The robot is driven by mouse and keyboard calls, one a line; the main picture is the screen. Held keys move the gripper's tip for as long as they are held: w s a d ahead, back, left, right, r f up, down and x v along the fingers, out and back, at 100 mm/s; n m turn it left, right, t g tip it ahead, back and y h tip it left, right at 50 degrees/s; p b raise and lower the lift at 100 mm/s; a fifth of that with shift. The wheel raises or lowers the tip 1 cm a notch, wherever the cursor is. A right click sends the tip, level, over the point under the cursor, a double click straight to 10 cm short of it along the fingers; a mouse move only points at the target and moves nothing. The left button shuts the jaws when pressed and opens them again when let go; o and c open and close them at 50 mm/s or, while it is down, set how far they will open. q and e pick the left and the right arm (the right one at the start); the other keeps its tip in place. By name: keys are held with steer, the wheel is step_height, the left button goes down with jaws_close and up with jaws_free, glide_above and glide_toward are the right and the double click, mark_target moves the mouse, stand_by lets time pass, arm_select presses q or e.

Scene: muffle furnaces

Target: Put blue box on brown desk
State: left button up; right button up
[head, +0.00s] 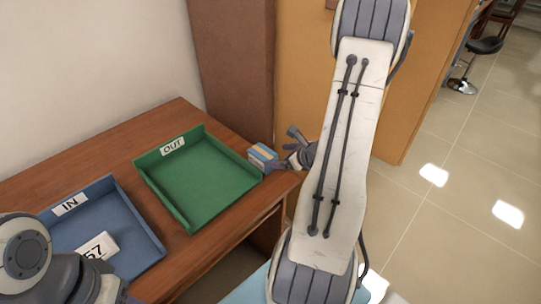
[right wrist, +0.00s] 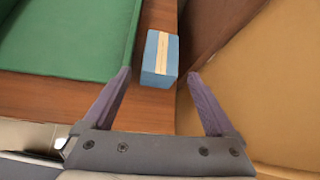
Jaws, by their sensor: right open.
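The blue box (head: 262,157) has a pale stripe across its top. It stands on the brown desk (head: 108,129) near the right edge, just right of the green OUT tray. In the right wrist view the box (right wrist: 160,57) sits ahead of the fingertips, and the desk surface (right wrist: 145,112) shows below it. My right gripper (head: 282,165) is at the box's right side; its open fingers (right wrist: 160,75) spread either side of the box's near end. I see no clear grip on the box. My left arm shows at the lower left, but its fingers are out of view.
A green OUT tray (head: 160,198) and a blue IN tray (head: 130,212) lie on the desk. A white block marked 57 (head: 98,247) is in the blue tray. A brown panel (head: 232,60) and a tan cabinet (head: 303,70) rise behind.

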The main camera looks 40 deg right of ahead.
steer(key=shift+v, duration=1.85)
steer(key=w+a+r+n+g+y, duration=0.2)
steer(key=a+r+n+g+y, duration=0.15)
steer(key=a+n, duration=0.6)
steer(key=w+a+r+n+g+y, duration=0.15)
steer(key=a+n+y, duration=0.35)
steer(key=a, duration=1)
steer(key=s+a+r+n+g+h, duration=0.2)
steer(key=s+a+n, duration=0.4)
steer(key=s+n, duration=0.3)
steer(key=s+a+r+n+g+h, duration=0.2)
steer(key=s+a+n+h, duration=0.3)
steer(key=n, duration=1.3)
steer(key=s+a+g, duration=0.1)
steer(key=s+a, duration=0.1)
steer(key=s, duration=0.2)
steer(key=shift+s+a+r+g, duration=0.2)
steer(key=shift+s+a+g, duration=0.1)
steer(key=shift+g, duration=0.1)
